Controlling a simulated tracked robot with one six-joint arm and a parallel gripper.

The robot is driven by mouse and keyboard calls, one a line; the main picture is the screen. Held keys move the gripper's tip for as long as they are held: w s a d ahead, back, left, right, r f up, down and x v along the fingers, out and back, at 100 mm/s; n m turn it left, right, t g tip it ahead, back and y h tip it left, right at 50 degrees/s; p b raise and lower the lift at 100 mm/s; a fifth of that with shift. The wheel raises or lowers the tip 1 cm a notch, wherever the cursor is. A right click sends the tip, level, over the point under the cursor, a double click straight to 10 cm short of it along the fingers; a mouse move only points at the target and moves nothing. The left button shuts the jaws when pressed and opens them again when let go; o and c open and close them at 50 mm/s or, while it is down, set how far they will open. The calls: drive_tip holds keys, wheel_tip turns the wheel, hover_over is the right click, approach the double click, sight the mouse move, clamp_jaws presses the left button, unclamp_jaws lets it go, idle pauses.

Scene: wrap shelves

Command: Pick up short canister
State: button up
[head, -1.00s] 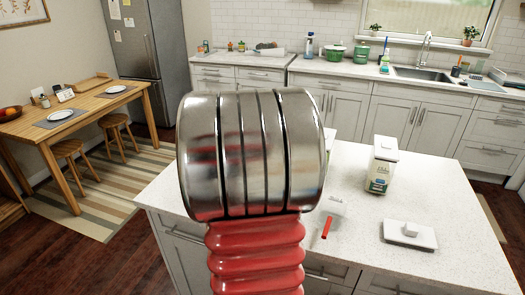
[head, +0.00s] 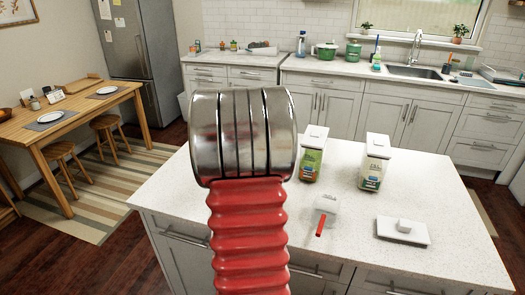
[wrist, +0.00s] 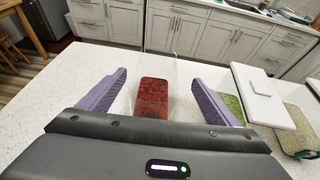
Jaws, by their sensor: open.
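In the wrist view, a clear container with dark red contents (wrist: 152,98) stands on the white counter between my two purple fingers. It looks like a canister; its upper edges are faint and I see no lid on it. My gripper (wrist: 159,78) is open, with one finger on each side of it; I cannot tell whether either finger touches it. In the head view my arm hides this container and my gripper.
A green-filled canister (head: 312,160) with a white lid stands close to my right finger. Another white-lidded canister (head: 374,168) is farther right. A scoop with a red handle (head: 325,212) and a white lidded dish (head: 403,231) lie nearer on the island (head: 455,255).

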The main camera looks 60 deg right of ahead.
drive_tip(key=shift+x, duration=0.8)
drive_tip(key=shift+d, duration=0.1)
drive_tip(key=x, duration=0.5)
drive_tip(key=shift+w+f, duration=0.15)
drive_tip(key=shift+w, duration=0.1)
drive_tip(key=c, duration=2.1)
clamp_jaws()
